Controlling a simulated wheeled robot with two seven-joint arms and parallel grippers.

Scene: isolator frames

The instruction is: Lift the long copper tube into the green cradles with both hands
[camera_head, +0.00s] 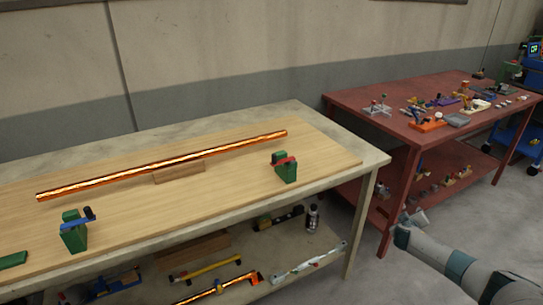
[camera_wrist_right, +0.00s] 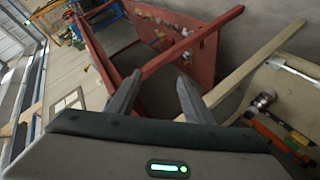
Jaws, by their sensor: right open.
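The long copper tube (camera_head: 165,165) lies across the wooden board, resting over a wooden block (camera_head: 179,174) near its middle. A green cradle (camera_head: 285,168) with a red and black clamp stands in front of the tube's right end. Another green cradle (camera_head: 74,232) with a blue and black clamp stands at the front left. Both cradles are empty. My right gripper (camera_head: 397,233) is at the right of the table, over the floor, far from the tube. In the right wrist view my right gripper (camera_wrist_right: 155,95) has its fingers apart with nothing between them. My left gripper is out of view.
The pale workbench (camera_head: 372,160) carries the board, with tools on its lower shelf. A red table (camera_head: 345,101) covered with small parts stands at the right. Another green piece (camera_head: 13,260) lies at the left edge. The board around the tube is mostly clear.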

